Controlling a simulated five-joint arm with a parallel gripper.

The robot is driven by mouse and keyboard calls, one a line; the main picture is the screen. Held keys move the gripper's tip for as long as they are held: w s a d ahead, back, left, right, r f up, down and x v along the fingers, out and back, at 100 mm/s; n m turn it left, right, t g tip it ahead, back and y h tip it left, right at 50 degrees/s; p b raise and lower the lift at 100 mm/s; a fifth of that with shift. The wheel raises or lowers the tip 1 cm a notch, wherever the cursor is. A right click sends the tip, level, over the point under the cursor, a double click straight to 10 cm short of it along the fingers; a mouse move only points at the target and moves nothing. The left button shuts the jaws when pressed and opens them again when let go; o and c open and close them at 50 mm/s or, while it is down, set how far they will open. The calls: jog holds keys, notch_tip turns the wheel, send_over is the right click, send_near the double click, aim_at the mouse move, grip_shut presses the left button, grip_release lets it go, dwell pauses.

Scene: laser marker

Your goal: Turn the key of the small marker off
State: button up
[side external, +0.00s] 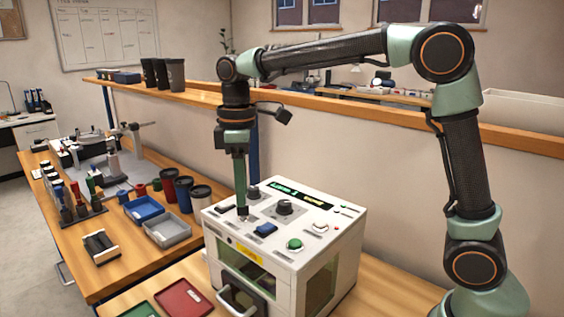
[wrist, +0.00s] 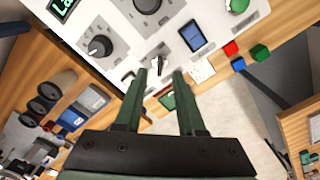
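The small marker (side external: 275,262) is a white box with a sloped control panel on top and a window and handle on its front. Its key (wrist: 158,64) sits upright on a small light plate near the panel's front edge. In the side external view the key lies by my fingertips and is too small to read clearly. My gripper (wrist: 159,73) points down over the panel, its two green fingers apart, with the key in view between and just beyond the tips. It also shows in the side external view (side external: 242,207). I cannot tell whether a finger touches the key.
Near the key are a black knob (wrist: 100,46), a larger dial (side external: 285,207), a blue rocker (side external: 265,229), a green button (side external: 295,244) and a lit display (side external: 300,193). Red (side external: 183,301) and green trays lie before the marker. A blue bin (side external: 143,208) and cups stand left.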

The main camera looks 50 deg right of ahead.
aim_at(243, 212)
jog(key=shift+f, duration=1.4)
jog(key=shift+c, duration=0.3)
grip_shut()
